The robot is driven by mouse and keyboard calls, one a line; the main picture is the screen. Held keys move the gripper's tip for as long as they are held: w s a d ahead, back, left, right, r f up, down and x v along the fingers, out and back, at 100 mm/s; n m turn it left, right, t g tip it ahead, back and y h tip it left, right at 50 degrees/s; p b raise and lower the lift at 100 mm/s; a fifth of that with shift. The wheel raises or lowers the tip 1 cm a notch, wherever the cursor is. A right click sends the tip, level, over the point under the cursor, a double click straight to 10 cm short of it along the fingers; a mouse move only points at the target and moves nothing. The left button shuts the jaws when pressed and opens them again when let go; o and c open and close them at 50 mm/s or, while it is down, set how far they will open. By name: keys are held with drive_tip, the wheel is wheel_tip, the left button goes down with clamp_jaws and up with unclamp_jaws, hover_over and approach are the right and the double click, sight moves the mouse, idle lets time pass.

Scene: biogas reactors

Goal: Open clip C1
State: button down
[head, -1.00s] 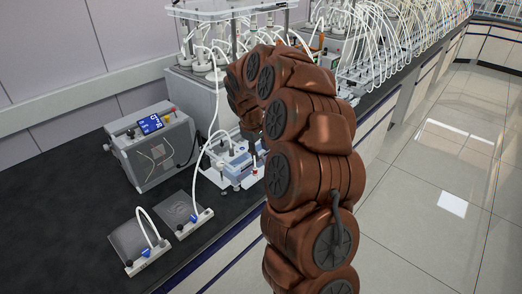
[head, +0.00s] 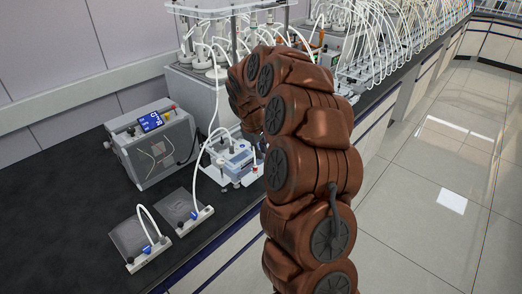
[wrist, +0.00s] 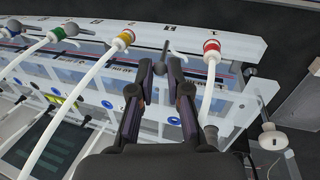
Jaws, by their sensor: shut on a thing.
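In the wrist view, my gripper (wrist: 161,72) has its two dark fingers on either side of a small dark lever (wrist: 164,52) at the white rail (wrist: 190,36). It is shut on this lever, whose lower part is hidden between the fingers. No C1 label is readable, so I cannot tell whether this lever is clip C1. White tubes with a red collar (wrist: 212,47), a yellow collar (wrist: 126,38) and a green collar (wrist: 71,30) meet the rail. In the head view, my arm hides the gripper beside the white bench device (head: 238,158).
A grey box with a blue display (head: 151,122) stands on the dark bench. Two flat grey bags with white tubes (head: 128,238) lie in front. Reactors with many tubes (head: 390,30) line the bench behind. The floor at right (head: 440,210) is clear.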

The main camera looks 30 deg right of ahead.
drive_tip(key=shift+s+f+t+b, duration=0.2)
drive_tip(key=shift+t+b, duration=0.2)
drive_tip(key=shift+b, duration=0.55)
drive_tip(key=t+b, duration=0.1)
drive_tip(key=b, duration=0.2)
drive_tip(key=shift+s+d, duration=0.15)
drive_tip(key=shift+s, duration=0.25)
drive_tip(key=t+b, duration=0.1)
drive_tip(key=b, duration=0.1)
drive_tip(key=s+t+b, duration=0.1)
drive_tip(key=b, duration=0.2)
drive_tip(key=shift+d+m+t+y, duration=0.1)
drive_tip(key=shift+m+t+y, duration=0.2)
drive_tip(key=shift+y, duration=0.1)
drive_tip(key=s+t+b, duration=0.1)
drive_tip(key=t+b, duration=0.1)
drive_tip(key=b, duration=0.2)
drive_tip(key=s+t+b, duration=0.1)
drive_tip(key=t+b, duration=0.1)
drive_tip(key=b, duration=0.3)
drive_tip(key=f+m+t+y+b, duration=0.1)
drive_tip(key=t+b, duration=0.1)
drive_tip(key=b, duration=0.2)
drive_tip(key=shift+s+d, duration=0.3)
drive_tip(key=shift+s, duration=0.1)
drive_tip(key=shift+s+r+t+b, duration=0.1)
drive_tip(key=shift+t+b, duration=0.2)
drive_tip(key=shift+b, duration=0.35)
